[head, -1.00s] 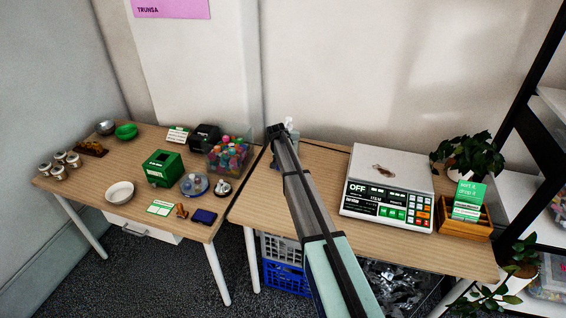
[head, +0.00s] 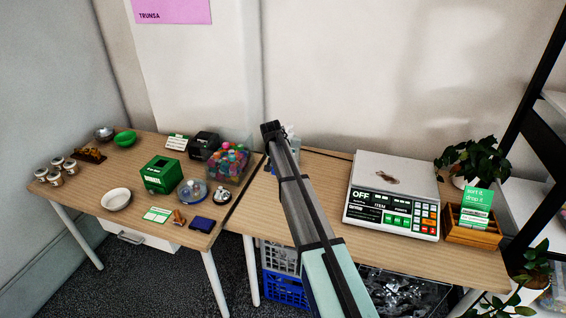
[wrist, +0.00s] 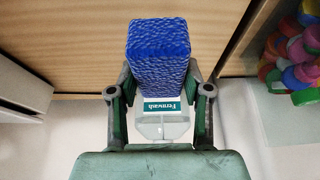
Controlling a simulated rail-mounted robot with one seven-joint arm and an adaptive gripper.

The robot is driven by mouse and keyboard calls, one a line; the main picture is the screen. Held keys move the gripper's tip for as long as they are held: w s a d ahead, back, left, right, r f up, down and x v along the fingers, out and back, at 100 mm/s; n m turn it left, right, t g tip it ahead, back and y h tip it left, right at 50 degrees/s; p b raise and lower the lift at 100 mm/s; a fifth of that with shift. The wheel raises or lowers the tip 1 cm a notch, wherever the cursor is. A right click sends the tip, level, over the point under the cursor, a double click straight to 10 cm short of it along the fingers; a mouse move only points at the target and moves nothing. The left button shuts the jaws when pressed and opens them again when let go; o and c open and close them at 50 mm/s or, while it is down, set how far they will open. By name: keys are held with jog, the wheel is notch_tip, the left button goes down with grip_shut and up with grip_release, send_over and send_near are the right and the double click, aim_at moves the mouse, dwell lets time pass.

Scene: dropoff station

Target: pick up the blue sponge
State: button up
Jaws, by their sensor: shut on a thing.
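The blue sponge (wrist: 158,52) is a textured blue block in the wrist view. My gripper (wrist: 158,82) is shut on it, with one finger on each side. The sponge's far end sticks out past the fingertips, over wood. In the head view the end of my arm with my gripper (head: 271,131) is above the back left of the right-hand table. The sponge cannot be made out there, as my arm covers that spot. A clear bottle with a green "Fernwash" label (wrist: 160,107) shows just behind the sponge in the wrist view.
A scale (head: 393,190) and a wooden card box (head: 472,236) stand on the right-hand table. The left-hand table holds a tub of colourful caps (head: 229,160), a green box (head: 160,174), a white bowl (head: 116,200) and a dark blue item (head: 202,224).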

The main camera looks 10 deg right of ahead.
jog(key=s+a+b, duration=0.2)
jog(key=s+a, duration=0.4)
jog(key=s, duration=0.6)
jog(key=shift+w+a, duration=0.1)
